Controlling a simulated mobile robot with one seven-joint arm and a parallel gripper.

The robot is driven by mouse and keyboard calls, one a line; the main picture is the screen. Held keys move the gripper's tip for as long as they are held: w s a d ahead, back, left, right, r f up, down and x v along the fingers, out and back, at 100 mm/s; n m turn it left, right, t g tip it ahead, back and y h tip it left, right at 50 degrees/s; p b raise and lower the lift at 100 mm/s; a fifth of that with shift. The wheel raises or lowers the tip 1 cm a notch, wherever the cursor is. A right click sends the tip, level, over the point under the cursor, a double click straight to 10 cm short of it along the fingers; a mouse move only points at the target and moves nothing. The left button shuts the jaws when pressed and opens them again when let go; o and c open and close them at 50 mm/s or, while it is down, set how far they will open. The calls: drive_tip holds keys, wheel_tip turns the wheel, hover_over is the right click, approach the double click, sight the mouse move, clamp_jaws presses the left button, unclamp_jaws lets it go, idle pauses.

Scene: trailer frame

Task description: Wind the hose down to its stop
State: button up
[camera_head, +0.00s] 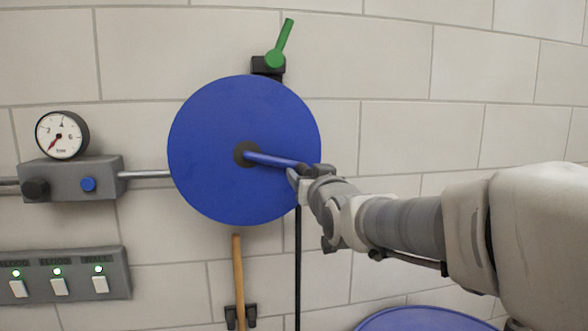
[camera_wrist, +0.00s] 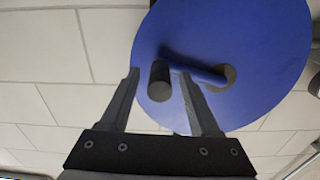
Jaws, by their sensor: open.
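A blue hose reel (camera_head: 215,120) is mounted on the tiled wall, its disc facing me. A blue crank arm (camera_head: 272,159) runs from the dark hub (camera_head: 244,153) to the right and slightly down. A black hose (camera_head: 298,265) hangs straight down from the reel's right side; its lower end is out of view. My gripper (camera_head: 296,176) is at the crank's outer end. In the wrist view, the dark crank handle (camera_wrist: 159,82) appears between the tips of my open gripper (camera_wrist: 159,74), with gaps showing on both sides. The head view hides the handle behind my gripper.
A green-lever valve (camera_head: 276,58) is above the reel. A gauge (camera_head: 62,135) on a grey block (camera_head: 75,178) and a switch panel (camera_head: 65,275) are at left. A wooden shaft (camera_head: 239,280) hangs below the reel. A blue round thing (camera_head: 425,320) is at the bottom.

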drive_tip(key=shift+w+a, duration=0.2)
drive_tip(key=shift+w, duration=0.9)
clamp_jaws()
idle(0.8)
